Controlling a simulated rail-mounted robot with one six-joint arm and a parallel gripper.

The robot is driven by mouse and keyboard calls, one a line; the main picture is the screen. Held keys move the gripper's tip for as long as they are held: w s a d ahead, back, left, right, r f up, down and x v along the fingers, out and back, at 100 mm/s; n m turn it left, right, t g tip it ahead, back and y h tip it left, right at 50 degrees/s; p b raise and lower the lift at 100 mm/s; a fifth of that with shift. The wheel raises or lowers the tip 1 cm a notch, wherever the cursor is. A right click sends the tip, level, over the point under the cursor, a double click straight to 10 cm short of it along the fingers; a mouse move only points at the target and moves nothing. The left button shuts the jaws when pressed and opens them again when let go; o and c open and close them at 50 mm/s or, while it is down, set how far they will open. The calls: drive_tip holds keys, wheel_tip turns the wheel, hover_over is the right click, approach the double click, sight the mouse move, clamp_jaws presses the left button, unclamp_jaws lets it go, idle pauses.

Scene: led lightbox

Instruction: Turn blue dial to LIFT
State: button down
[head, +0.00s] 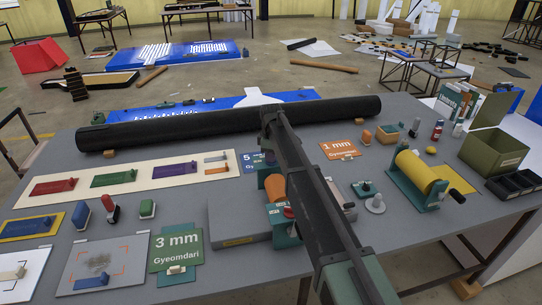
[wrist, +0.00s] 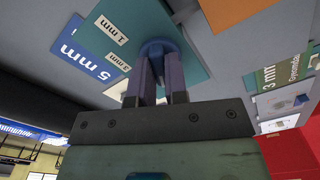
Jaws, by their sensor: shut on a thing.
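The blue dial (wrist: 157,46) shows in the wrist view, on a teal panel (wrist: 185,38) with small white labels reading "1 mm" and "3 mm". My gripper (wrist: 163,68) has its two dark fingers closed on the dial, one on each side. The fingers hide part of the dial. I cannot read a LIFT mark or tell which mark the dial points to. In the head view, a teal box (head: 283,228) with a red knob (head: 288,212) and an orange roller (head: 275,187) stands mid-table, partly behind my arm. The dial and my fingertips cannot be made out there.
A grey slab (head: 238,220) lies left of the teal box. A green "3 mm" card (head: 176,252) and an orange "1 mm" card (head: 340,149) lie nearby. A long black tube (head: 200,126) spans the back. A yellow roller (head: 416,172) and an olive bin (head: 493,137) stand right.

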drive_tip(key=shift+n, duration=0.5)
drive_tip(key=c, duration=1.1)
unclamp_jaws()
drive_tip(key=shift+c, duration=0.2)
drive_tip(key=shift+r, duration=0.1)
wheel_tip(320, 180, up, 11)
drive_tip(key=p, duration=1.1)
drive_tip(key=shift+f, duration=0.2)
